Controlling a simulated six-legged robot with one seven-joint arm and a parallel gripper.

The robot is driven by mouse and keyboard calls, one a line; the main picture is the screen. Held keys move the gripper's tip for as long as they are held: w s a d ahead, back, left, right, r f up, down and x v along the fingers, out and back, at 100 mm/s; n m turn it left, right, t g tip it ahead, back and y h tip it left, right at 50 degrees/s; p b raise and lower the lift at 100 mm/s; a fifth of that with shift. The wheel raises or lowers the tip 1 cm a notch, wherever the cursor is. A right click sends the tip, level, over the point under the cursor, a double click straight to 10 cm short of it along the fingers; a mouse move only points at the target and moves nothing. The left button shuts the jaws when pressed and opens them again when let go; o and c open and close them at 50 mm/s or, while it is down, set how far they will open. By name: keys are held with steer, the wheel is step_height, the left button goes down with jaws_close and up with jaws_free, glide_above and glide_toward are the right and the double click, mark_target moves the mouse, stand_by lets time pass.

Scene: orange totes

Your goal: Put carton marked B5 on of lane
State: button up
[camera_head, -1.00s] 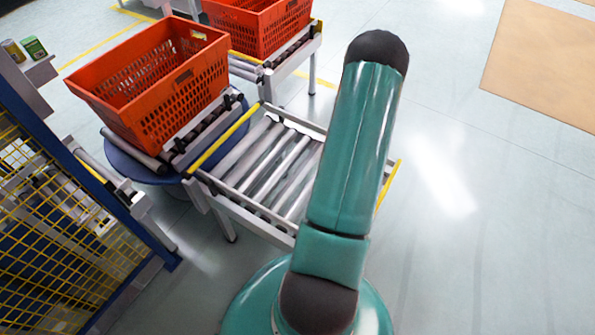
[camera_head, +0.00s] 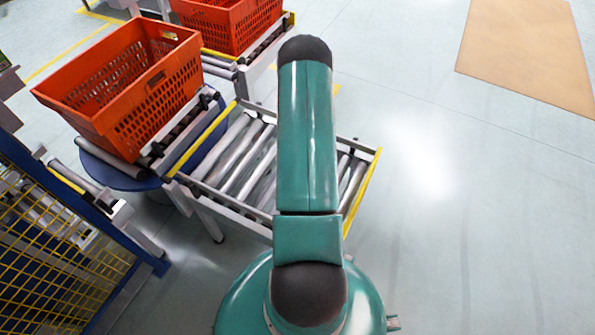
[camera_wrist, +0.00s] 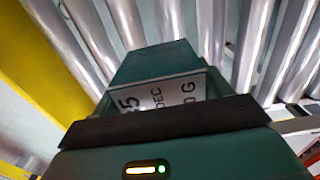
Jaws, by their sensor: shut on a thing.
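In the wrist view my gripper (camera_wrist: 168,38) is shut on a teal carton (camera_wrist: 155,62) with a white label. The label shows partly, with a character ending in 5, "DEC" and "G"; the full mark is cut off by a dark bar of my gripper. Metal rollers of the lane (camera_wrist: 85,35) lie beyond the carton, and I cannot tell the gap between them. In the head view the roller lane (camera_head: 232,160) lies behind my teal arm, which covers its middle. My gripper and the carton are hidden there.
An orange tote (camera_head: 125,90) stands on a roller section left of the lane. Another orange tote (camera_head: 235,22) is farther back. A yellow mesh fence (camera_head: 60,250) stands at lower left. The floor on the right is clear, with a tan patch (camera_head: 525,50).

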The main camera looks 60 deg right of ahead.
steer(key=shift+w+a+f, duration=0.1)
steer(key=shift+w+f, duration=0.1)
steer(key=shift+w, duration=0.05)
steer(key=shift+w+a+f, duration=0.1)
steer(key=shift+f, duration=0.85)
steer(key=shift+w+a+f, duration=0.1)
steer(key=shift+f, duration=0.85)
steer(key=shift+f, duration=0.3)
steer(key=o, duration=1.1)
step_height(320, 180, up, 13)
steer(key=shift+f, duration=0.15)
